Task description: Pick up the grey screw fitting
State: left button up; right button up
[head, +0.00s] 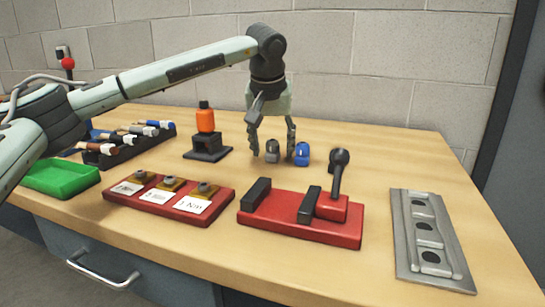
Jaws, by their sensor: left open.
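The grey screw fitting (272,151) stands on the wooden table toward the back middle. A blue fitting (302,154) stands close to its right. My left gripper (273,153) points down over the grey fitting, with one finger to its left and the other to its right, near the gap before the blue fitting. The jaws are open. I cannot tell whether either finger touches a fitting. My right gripper does not show.
A red clamp fixture (300,222) with a black-knobbed lever stands in front. A labelled red block (168,201), a black stand with an orange bottle (205,118), a tool rack (125,148) and a green tray (60,178) are left. A metal plate (432,240) lies right.

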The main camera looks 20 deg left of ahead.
pick_arm(q)
grip_shut()
dwell(0.3)
